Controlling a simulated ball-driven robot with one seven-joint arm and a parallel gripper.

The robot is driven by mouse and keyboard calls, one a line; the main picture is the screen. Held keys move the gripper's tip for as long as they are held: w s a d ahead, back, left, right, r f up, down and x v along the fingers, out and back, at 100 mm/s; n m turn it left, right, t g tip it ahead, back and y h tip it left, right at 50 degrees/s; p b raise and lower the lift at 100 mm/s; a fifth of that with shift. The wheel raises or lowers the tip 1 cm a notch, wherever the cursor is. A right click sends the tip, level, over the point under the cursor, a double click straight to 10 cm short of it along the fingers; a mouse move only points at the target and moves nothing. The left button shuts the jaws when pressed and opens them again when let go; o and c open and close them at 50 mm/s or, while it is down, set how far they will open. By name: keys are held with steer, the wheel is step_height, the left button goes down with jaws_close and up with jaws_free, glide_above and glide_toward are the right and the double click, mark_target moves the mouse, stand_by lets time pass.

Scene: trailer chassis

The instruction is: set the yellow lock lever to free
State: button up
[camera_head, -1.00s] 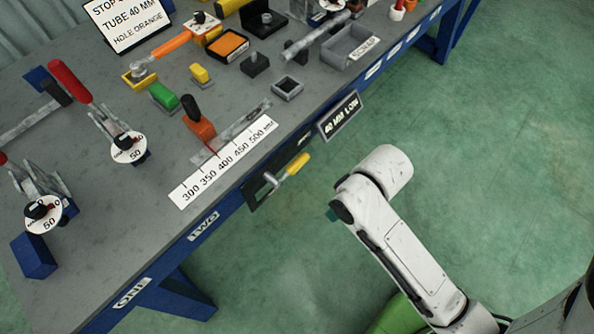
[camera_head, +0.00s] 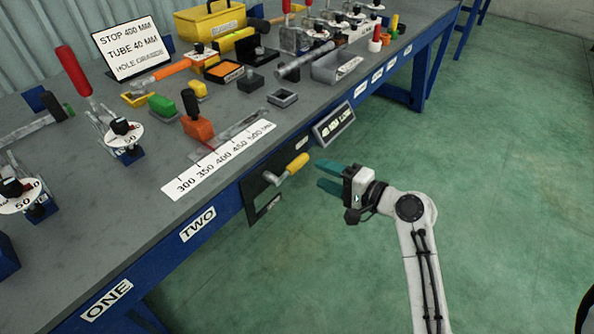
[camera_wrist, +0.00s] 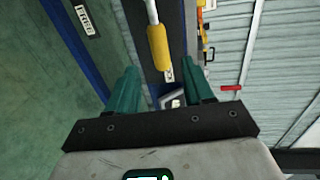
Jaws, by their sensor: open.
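The yellow lock lever (camera_head: 297,163) is a yellow grip on a metal rod. It sticks out from a black plate (camera_head: 262,196) on the blue front side of the bench, below the ruler. My gripper (camera_head: 327,176) has teal fingers and is open and empty, just right of the lever's grip in the head view, apart from it. In the wrist view the yellow lever (camera_wrist: 158,46) hangs from the top, beyond and between the open fingers (camera_wrist: 155,85).
The grey bench (camera_head: 85,190) carries a ruler strip (camera_head: 215,160), an orange stop (camera_head: 197,128), red-handled clamps (camera_head: 75,72) and a sign (camera_head: 133,48). The green floor (camera_head: 480,170) at right is clear.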

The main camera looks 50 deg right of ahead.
mark_target(301, 166)
steer(key=w, duration=0.3)
steer(key=w+f, duration=0.1)
steer(key=w, duration=0.4)
steer(key=shift+w+a+f+b, duration=0.2)
steer(key=shift+w+a+b, duration=0.05)
steer(key=shift+w+b, duration=0.1)
jaws_close()
